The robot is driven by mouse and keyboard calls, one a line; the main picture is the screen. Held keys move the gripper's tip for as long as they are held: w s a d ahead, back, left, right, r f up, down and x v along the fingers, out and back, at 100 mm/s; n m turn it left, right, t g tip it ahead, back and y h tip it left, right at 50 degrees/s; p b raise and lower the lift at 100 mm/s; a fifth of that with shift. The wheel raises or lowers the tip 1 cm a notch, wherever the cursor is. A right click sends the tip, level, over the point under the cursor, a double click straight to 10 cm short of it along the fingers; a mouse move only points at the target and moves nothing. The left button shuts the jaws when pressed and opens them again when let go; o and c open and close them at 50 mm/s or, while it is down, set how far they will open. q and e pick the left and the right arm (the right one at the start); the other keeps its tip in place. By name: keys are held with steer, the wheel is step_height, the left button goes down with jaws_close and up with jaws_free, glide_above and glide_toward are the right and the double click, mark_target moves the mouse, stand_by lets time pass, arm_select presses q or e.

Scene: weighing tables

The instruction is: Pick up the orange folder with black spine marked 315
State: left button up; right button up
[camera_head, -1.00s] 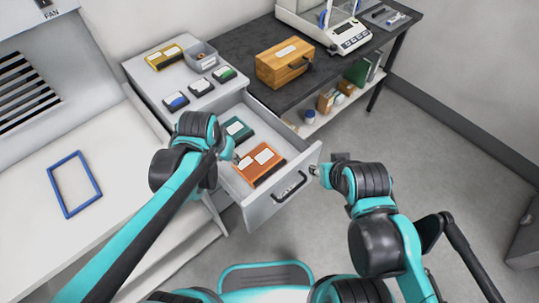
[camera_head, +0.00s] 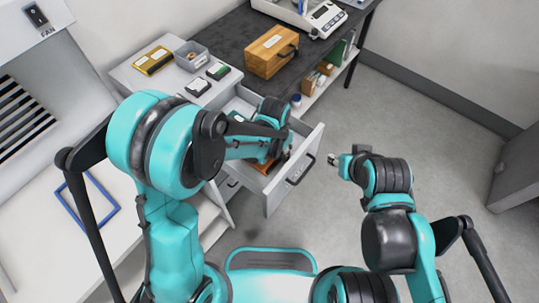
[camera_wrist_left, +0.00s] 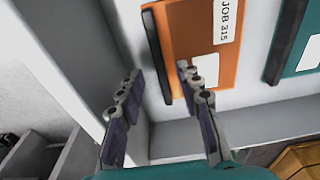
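The orange folder (camera_head: 262,166) lies in the open drawer, mostly hidden by my left arm in the head view. In the left wrist view the orange folder (camera_wrist_left: 200,45) shows a label reading JOB 315 and a black spine (camera_wrist_left: 156,57). My left gripper (camera_wrist_left: 158,72) is open, with one finger on each side of the spine's near end. I cannot tell whether the fingers touch it. The left gripper is mostly hidden behind its own arm in the head view. My right gripper (camera_head: 333,160) is off to the right of the drawer, too small to read.
A teal folder (camera_wrist_left: 308,45) with a black spine lies beside the orange one. The drawer front (camera_head: 293,172) and its walls surround the folders. A wooden box (camera_head: 271,52) and a balance (camera_head: 302,13) stand on the dark table. A blue frame (camera_head: 88,204) lies at left.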

arm_select(q)
steer(key=f, duration=0.2)
steer(key=shift+w+d+f, duration=0.1)
steer(key=shift+w+f, duration=0.1)
steer(key=shift+f, duration=0.15)
steer(key=shift+r, duration=0.1)
jaws_close()
